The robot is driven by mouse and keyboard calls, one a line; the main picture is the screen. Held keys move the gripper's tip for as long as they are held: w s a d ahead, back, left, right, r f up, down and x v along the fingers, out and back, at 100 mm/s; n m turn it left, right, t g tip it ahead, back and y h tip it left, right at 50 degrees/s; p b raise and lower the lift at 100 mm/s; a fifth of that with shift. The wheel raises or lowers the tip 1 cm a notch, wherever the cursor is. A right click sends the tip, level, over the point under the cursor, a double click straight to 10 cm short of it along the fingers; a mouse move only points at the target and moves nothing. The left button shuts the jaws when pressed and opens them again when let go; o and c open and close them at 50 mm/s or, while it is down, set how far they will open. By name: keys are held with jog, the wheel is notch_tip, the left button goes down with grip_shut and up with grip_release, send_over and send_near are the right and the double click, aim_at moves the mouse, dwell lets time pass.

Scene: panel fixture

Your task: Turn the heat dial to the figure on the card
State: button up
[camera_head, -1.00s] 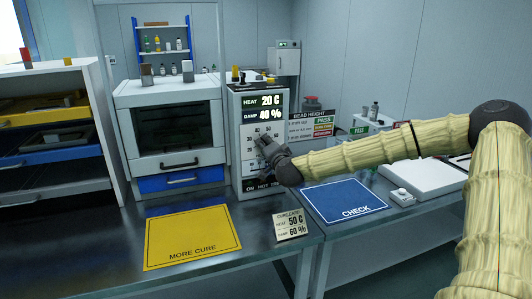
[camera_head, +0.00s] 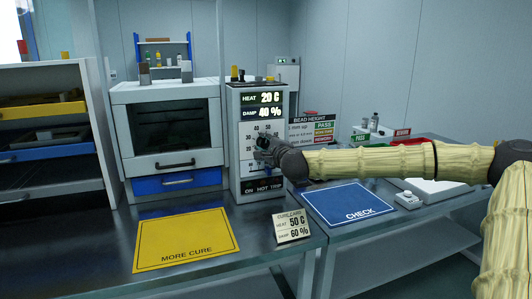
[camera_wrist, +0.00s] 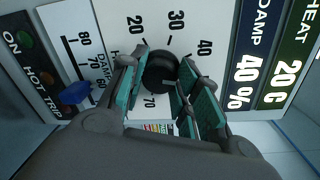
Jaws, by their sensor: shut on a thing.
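The control panel (camera_head: 235,150) stands at the back of the bench, right of the oven. Its display reads HEAT 20 C (camera_wrist: 285,80) and DAMP 40 %. The black heat dial (camera_wrist: 160,70) sits on a white scale with figures around it. My gripper (camera_head: 262,143) is at the panel face, with its green-padded fingers (camera_wrist: 163,85) on either side of the dial, shut on it. The card (camera_head: 293,229) on the bench's front edge reads HEAT 50 C and DAMP 60 %. In the head view my gripper partly hides the dial.
A blue damp knob (camera_wrist: 76,92) with its own scale lies beside the heat dial. On the bench are a yellow MORE CURE mat (camera_head: 184,240) and a blue CHECK mat (camera_head: 345,203). The bead height sign (camera_head: 312,130) stands right of the panel.

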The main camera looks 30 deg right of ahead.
jog(key=shift+d+f+m+b, duration=0.1)
jog(key=shift+f+m+b, duration=0.05)
jog(key=shift+m+b, duration=0.5)
jog(key=shift+m, duration=0.25)
jog(key=o, duration=1.1)
jog(key=shift+c, duration=0.2)
jog(key=f+v, duration=0.1)
jog(key=v, duration=1.1)
jog(key=shift+r, duration=0.45)
jog(key=shift+d, duration=0.1)
